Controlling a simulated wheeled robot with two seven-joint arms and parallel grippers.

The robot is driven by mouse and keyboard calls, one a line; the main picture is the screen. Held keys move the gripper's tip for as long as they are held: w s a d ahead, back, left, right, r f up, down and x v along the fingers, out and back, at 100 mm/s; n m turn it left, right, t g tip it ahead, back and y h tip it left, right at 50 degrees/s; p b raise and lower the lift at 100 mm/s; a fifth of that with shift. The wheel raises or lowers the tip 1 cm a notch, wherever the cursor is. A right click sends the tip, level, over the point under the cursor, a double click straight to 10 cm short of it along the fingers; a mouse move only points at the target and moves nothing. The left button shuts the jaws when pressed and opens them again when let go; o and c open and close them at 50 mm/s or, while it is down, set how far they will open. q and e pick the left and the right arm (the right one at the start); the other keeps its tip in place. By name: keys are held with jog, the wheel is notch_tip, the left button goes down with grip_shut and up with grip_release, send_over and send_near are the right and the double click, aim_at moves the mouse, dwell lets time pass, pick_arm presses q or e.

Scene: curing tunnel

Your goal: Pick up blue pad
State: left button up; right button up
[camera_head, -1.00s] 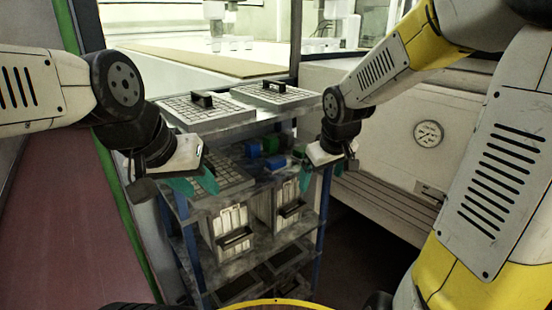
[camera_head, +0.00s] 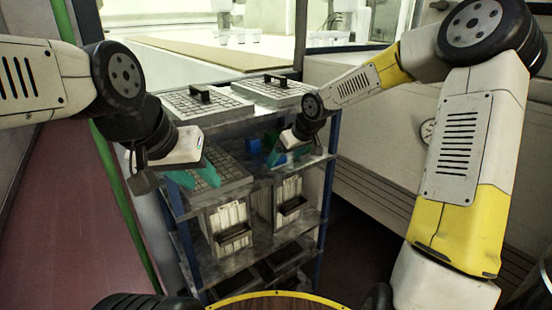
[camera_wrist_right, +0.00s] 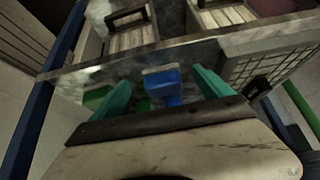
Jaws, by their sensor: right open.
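A blue pad (camera_head: 280,159) lies on the rack's second shelf, near its right front. In the right wrist view the blue pad (camera_wrist_right: 168,88) shows between two teal fingertips. My right gripper (camera_head: 287,155) is open over it, with a finger on each side; I cannot tell whether they touch it. Another blue block (camera_head: 253,146) sits farther back and left. My left gripper (camera_head: 195,176) has its teal fingers apart, empty, above the keyed panel on the shelf's left side.
Green blocks (camera_wrist_right: 96,97) lie beside the blue pad. A gridded panel (camera_head: 228,178) fills the shelf's left part. Two handled gridded panels (camera_head: 205,104) lie on the top shelf above. Bins (camera_head: 230,222) stand below. A blue post (camera_head: 328,185) rises at the right.

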jog(key=shift+w+a, duration=0.35)
jog(key=shift+w, duration=0.1)
jog(key=w+a+f, duration=0.1)
jog(key=w+a, duration=0.1)
jog(key=w, duration=0.1)
jog(key=shift+a+f, duration=0.2)
jog(key=shift+f, duration=0.2)
jog(key=shift+w+a+f, duration=0.1)
jog(key=shift+w+f, duration=0.15)
jog(key=shift+f, duration=0.1)
jog(key=c, duration=1.5)
jog(key=shift+r, duration=0.1)
